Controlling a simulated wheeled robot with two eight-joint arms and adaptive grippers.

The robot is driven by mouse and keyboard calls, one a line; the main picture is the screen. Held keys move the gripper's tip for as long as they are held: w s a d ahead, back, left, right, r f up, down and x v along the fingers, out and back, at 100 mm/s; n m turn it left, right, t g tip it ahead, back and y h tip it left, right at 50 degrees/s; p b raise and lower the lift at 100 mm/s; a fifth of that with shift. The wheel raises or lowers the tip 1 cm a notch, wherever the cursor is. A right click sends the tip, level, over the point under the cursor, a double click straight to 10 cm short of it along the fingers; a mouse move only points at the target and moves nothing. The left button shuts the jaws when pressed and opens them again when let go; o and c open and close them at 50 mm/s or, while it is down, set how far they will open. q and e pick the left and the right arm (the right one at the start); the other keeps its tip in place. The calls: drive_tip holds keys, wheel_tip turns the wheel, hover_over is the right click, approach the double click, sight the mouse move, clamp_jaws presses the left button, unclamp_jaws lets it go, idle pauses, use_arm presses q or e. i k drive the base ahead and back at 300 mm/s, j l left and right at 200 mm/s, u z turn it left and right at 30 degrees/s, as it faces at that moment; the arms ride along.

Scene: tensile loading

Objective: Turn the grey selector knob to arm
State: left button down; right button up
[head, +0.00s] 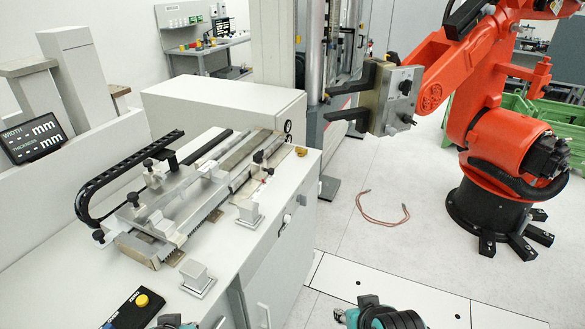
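A small pale grey knob (287,218) sits on the front face of the white cabinet, below the worktop edge. It may be the selector knob, but it is too small to read its setting or any label. A dark round control (288,127) also shows on the end of the white housing behind. No gripper fingers show in the head view. Only teal and black parts of my own arms show at the bottom edge, apart from the cabinet controls.
A reddish cable (380,219) lies on open floor.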

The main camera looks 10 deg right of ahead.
sight(302, 199)
drive_tip(key=i+l+z, duration=0.75)
drive_tip(key=l+z, duration=0.15)
